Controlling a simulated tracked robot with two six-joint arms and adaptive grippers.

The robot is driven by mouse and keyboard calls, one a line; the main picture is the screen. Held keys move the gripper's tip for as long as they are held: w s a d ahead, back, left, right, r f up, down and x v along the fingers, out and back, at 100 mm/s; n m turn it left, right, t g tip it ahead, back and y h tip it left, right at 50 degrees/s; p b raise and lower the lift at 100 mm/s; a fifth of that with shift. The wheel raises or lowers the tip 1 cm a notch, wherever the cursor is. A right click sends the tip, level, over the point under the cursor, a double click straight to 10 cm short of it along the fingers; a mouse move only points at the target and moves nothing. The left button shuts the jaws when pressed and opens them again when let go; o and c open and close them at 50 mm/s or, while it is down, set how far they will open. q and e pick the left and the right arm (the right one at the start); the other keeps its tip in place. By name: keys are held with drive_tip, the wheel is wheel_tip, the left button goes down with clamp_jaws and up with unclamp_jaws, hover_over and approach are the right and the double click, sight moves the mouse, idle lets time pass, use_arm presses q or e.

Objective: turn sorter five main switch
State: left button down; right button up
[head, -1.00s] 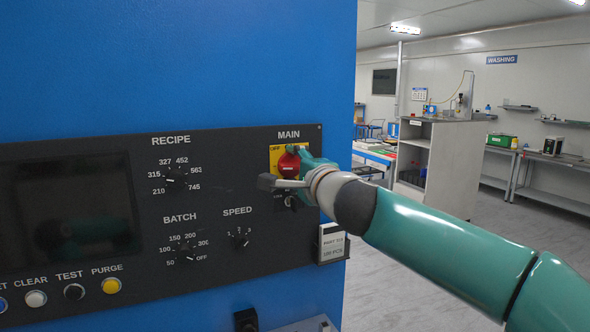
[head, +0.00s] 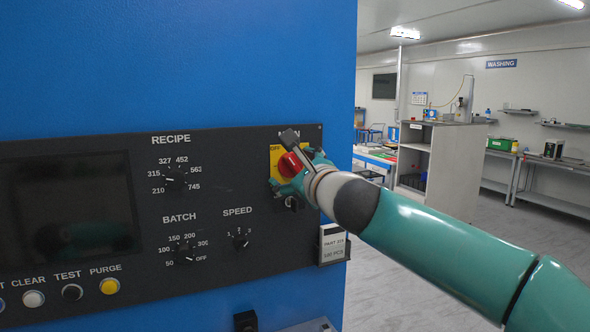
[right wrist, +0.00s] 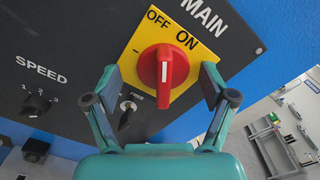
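The main switch is a red rotary knob (head: 289,164) on a yellow plate (head: 276,152) at the right end of the black panel. In the right wrist view, the red knob (right wrist: 163,72) shows a white mark, and the yellow plate (right wrist: 200,42) reads OFF and ON, tilted in the picture. My right gripper (head: 287,163) is at the knob, partly covering the plate and the MAIN label. In the right wrist view my right gripper (right wrist: 160,80) is open, one finger on each side of the knob with visible gaps. My left gripper is not in view.
A keyhole marked FREE (right wrist: 130,118) sits just below the plate. The SPEED dial (head: 241,241), BATCH dial (head: 186,251) and RECIPE dial (head: 174,177) lie to the left. A small card (head: 333,243) hangs at the panel's lower right. Room opens right of the blue cabinet (head: 180,65).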

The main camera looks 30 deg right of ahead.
drive_tip(key=shift+s+r, duration=0.1)
drive_tip(key=shift+s, duration=0.05)
drive_tip(key=s+b, duration=0.1)
drive_tip(key=s, duration=0.7)
drive_tip(key=shift+a, duration=0.2)
drive_tip(key=shift+w, duration=0.1)
idle(0.7)
